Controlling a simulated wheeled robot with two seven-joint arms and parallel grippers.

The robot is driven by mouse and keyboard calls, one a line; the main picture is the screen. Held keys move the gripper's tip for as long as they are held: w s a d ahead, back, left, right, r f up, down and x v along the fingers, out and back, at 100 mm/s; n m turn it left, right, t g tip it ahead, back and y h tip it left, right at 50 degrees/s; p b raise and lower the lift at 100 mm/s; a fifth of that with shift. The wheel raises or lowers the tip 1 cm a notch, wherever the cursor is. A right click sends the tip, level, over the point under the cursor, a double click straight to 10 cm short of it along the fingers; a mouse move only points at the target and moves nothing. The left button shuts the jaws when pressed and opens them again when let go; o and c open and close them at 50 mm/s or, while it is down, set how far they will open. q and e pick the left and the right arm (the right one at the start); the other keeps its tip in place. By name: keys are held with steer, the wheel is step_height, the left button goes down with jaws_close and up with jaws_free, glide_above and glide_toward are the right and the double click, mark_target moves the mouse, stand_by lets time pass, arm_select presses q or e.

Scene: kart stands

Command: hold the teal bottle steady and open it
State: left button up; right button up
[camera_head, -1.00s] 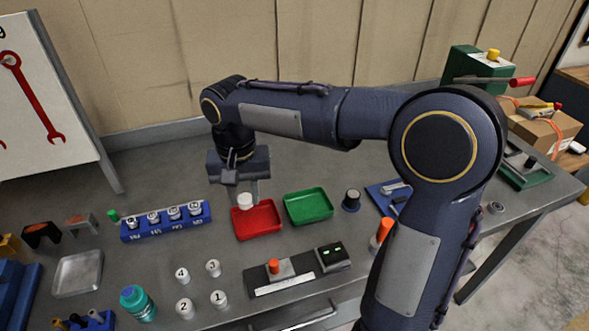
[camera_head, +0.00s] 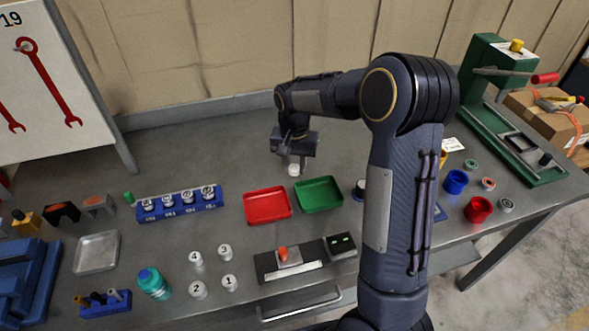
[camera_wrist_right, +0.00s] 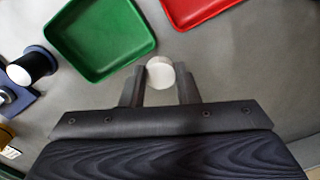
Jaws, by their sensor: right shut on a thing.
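My left gripper is not in view.
The red tray (camera_head: 246,208) and green tray (camera_head: 341,197) lie in front of my right gripper. A blue rack (camera_head: 144,216) holds several labelled pieces. Several numbered white cylinders (camera_head: 198,290) stand right of the bottle. The table behind the blue rack is clear.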

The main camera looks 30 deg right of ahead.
mark_target(294, 166)
steer(key=shift+w+d+f, duration=0.35)
steer(key=shift+w+f, duration=0.2)
steer(key=shift+f, duration=1.7)
steer(key=shift+f, duration=0.25)
steer(key=o, duration=1.1)
steer(key=shift+r, duration=0.1)
